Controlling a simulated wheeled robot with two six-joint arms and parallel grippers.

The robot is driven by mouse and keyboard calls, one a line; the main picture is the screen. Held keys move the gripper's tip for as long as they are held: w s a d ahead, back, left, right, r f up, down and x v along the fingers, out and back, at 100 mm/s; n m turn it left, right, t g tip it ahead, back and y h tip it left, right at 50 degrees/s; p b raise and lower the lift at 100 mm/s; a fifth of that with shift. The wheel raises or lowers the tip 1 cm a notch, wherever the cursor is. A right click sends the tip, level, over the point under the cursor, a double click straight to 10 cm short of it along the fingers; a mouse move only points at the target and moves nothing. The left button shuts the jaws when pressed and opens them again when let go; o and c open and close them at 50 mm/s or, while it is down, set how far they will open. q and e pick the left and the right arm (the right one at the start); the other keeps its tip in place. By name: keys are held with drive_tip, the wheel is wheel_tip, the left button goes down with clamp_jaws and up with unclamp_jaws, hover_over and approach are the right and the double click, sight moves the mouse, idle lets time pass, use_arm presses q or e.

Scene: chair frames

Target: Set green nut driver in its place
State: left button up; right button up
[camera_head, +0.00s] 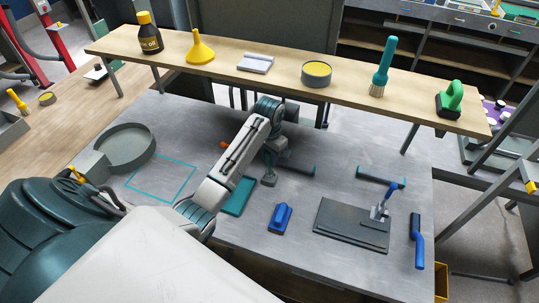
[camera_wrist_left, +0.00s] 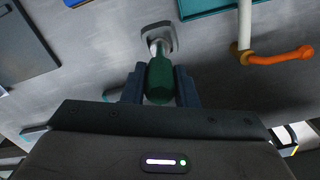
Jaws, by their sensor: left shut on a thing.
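My left gripper (camera_head: 271,160) is over the middle of the grey table, its arm reaching in from the left. In the left wrist view the gripper (camera_wrist_left: 160,88) is shut on the dark green handle of the green nut driver (camera_wrist_left: 160,76). The handle points away from the gripper's palm, and a short metal shaft leads to a grey squarish piece. That grey piece also shows below the gripper in the head view. I cannot tell whether it is part of the tool or touches the table. My right gripper is not in view.
A teal outlined square (camera_head: 160,178) and round grey tray (camera_head: 125,148) lie at left. A teal tray (camera_head: 238,197), blue tool (camera_head: 281,218) and dark plate (camera_head: 350,227) lie in front. An orange-ended white rod (camera_wrist_left: 278,56) is close by. A wooden shelf (camera_head: 280,82) runs behind.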

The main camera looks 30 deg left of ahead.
use_arm(q)
drive_tip(key=shift+r, duration=0.1)
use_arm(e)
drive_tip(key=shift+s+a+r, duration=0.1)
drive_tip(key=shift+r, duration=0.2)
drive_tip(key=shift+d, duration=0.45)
use_arm(q)
drive_tip(key=shift+f, duration=0.2)
drive_tip(key=shift+f, duration=1.15)
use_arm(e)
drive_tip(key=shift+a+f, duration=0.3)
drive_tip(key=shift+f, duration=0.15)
use_arm(q)
drive_tip(key=shift+f+b, duration=0.15)
drive_tip(key=shift+b, duration=0.15)
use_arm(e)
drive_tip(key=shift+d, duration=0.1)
use_arm(q)
drive_tip(key=o, duration=1.1)
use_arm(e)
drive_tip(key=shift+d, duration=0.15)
